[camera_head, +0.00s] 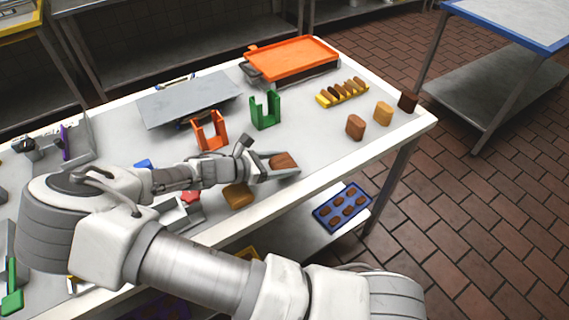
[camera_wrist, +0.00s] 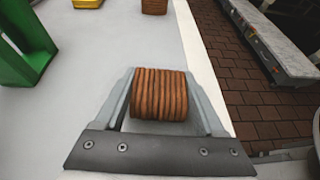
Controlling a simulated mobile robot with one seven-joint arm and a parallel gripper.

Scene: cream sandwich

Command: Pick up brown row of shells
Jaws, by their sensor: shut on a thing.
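The brown row of shells (camera_wrist: 159,94) lies between the two fingers of my gripper (camera_wrist: 170,92) in the wrist view, a ridged block of thin upright shells. The fingers are shut on it from its left and right sides. In the head view the brown row (camera_head: 284,160) shows at the end of my gripper (camera_head: 283,165), over the front right part of the white table. Whether it touches the table top cannot be told.
A brown block (camera_head: 355,127), a tan block (camera_head: 383,112) and a dark brown block (camera_head: 408,101) stand at the table's right end. A yellow rack (camera_head: 342,93), a green holder (camera_head: 265,110) and an orange holder (camera_head: 210,131) stand behind my gripper. A tan piece (camera_head: 238,196) lies near the front edge.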

